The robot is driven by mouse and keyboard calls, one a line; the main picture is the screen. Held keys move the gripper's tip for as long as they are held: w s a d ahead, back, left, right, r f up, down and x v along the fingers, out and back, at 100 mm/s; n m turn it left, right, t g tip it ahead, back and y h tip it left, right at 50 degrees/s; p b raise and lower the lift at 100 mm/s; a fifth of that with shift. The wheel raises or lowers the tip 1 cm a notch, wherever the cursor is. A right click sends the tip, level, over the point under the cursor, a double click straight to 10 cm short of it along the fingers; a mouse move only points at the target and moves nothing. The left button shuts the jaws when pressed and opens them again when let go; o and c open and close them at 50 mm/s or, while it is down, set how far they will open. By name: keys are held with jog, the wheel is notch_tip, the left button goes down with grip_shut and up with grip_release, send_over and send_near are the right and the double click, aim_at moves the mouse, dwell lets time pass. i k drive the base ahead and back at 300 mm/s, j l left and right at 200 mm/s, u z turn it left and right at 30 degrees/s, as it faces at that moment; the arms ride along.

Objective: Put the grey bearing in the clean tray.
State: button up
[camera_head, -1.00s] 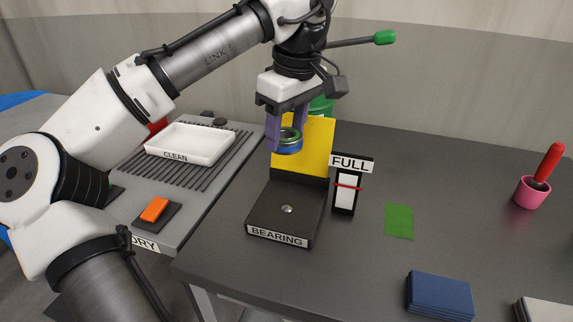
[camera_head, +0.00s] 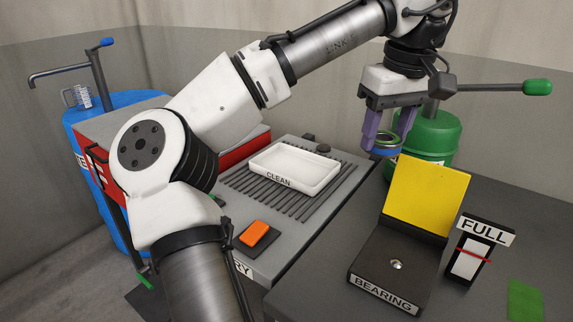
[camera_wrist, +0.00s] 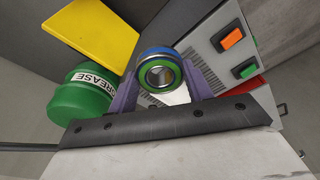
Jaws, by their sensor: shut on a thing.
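My gripper (camera_head: 386,143) is shut on the bearing (camera_head: 387,149), a grey ring with blue and green bands. In the wrist view the bearing (camera_wrist: 160,76) sits between the purple fingers, its bore facing the camera. In the head view it hangs in the air above and behind the bearing stand (camera_head: 385,270), in front of the green grease drum. The clean tray (camera_head: 268,178), white, shallow and labelled CLEAN, rests on the ribbed bench to the left of my gripper. It looks empty.
The green grease drum (camera_head: 431,135) stands behind the yellow plate (camera_head: 427,195). The FULL gauge (camera_head: 473,262) is right of the stand. An orange switch (camera_head: 254,233) sits on the bench front. A blue barrel (camera_head: 112,104) is at the far left.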

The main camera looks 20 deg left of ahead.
aim_at(288, 174)
jog(key=i+j, duration=0.15)
jog(key=j, duration=0.2)
jog(key=i+j, duration=0.2)
jog(key=j, duration=0.15)
jog(key=i+j, duration=0.15)
jog(key=j, duration=0.25)
